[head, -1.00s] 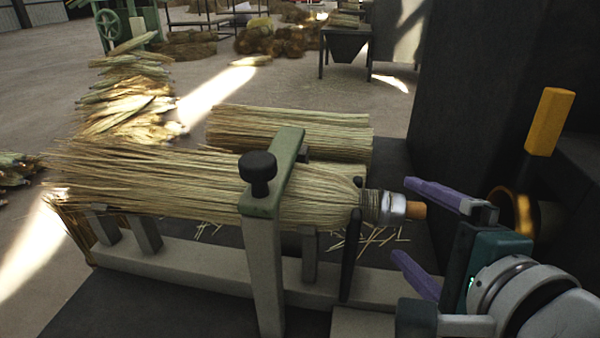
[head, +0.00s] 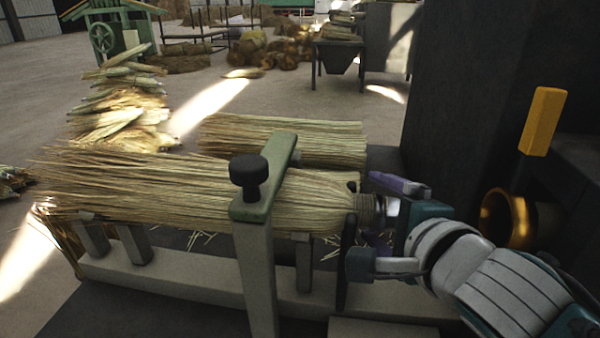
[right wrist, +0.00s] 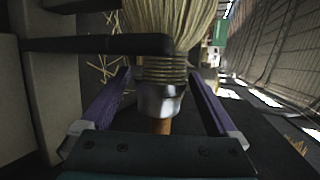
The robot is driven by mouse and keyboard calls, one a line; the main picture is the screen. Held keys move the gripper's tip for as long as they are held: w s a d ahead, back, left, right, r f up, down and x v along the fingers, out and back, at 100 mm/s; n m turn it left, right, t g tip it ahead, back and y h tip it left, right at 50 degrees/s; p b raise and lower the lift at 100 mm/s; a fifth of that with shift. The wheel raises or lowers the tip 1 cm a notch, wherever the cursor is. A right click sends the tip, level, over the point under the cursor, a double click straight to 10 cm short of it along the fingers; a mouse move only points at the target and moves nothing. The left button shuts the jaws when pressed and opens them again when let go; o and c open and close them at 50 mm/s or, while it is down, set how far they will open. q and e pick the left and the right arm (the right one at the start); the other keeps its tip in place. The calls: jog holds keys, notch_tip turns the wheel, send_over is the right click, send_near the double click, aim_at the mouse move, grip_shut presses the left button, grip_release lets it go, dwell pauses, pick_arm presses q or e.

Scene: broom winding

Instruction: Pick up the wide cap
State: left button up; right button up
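A silver metal cap (head: 391,209) sits around the bound neck of the straw broom (head: 200,190). It also shows in the right wrist view (right wrist: 160,103), below the wire winding (right wrist: 165,70), with a short wooden handle end (right wrist: 162,127) sticking out of it. My right gripper (head: 378,208) has its purple fingers on either side of the cap. In the right wrist view my right gripper (right wrist: 158,75) is open, with a gap between each finger and the cap. The palm hides part of the cap in the head view. My left gripper is not in view.
A green clamp (head: 268,180) with a black knob stands over the broom. A dark upright post (head: 346,260) stands close to the gripper. A brass ring-shaped part (head: 507,217) and a yellow handle (head: 543,121) are at the right. Another straw bundle (head: 300,140) lies behind.

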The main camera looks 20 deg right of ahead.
jog(key=shift+r, duration=0.1)
jog(key=c, duration=1.3)
